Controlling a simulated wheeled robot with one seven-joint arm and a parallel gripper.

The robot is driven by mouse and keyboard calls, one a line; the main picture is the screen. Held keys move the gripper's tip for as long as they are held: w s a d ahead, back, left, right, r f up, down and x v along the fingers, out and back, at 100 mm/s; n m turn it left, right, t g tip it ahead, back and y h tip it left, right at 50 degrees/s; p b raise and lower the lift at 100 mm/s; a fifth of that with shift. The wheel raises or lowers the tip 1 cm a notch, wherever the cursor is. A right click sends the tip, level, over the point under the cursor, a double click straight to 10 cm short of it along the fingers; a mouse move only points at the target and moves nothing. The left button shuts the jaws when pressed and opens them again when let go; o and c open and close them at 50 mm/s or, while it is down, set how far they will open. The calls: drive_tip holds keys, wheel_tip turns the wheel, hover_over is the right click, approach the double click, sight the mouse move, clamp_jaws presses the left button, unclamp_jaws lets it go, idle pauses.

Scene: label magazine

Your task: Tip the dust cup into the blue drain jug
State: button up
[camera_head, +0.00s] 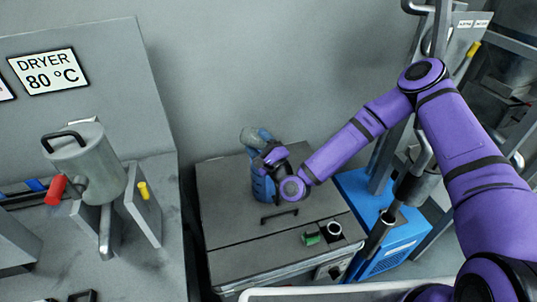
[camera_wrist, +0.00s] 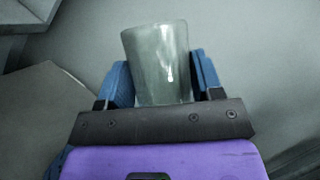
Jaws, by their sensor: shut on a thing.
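The dust cup (camera_head: 249,136) is a grey, smooth, slightly see-through cup. My gripper (camera_head: 264,143) is shut on it, with a blue finger on each side. The cup also shows in the wrist view (camera_wrist: 157,62), between the fingers of my gripper (camera_wrist: 163,80). In the head view the cup is tilted over to the left, above the blue drain jug (camera_head: 261,187). The jug stands on the grey cabinet top, partly hidden by my gripper. Its mouth and the cup's contents cannot be seen.
The cabinet top (camera_head: 225,215) has a black handle (camera_head: 279,216) near its middle. A green piece (camera_head: 311,238) and a dark-mouthed round part (camera_head: 334,231) are at its front right. A grey dryer hopper (camera_head: 90,165) stands left. A blue machine (camera_head: 400,255) is at the right.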

drive_tip(key=shift+w+d+r+m+t+p, duration=0.1)
drive_tip(key=shift+d+m+t+p, duration=0.2)
drive_tip(key=shift+m, duration=0.45)
drive_tip(key=shift+w+d+m+t+p, duration=0.15)
drive_tip(key=shift+m+t+p, duration=0.2)
drive_tip(key=shift+m, duration=0.4)
idle(1.1)
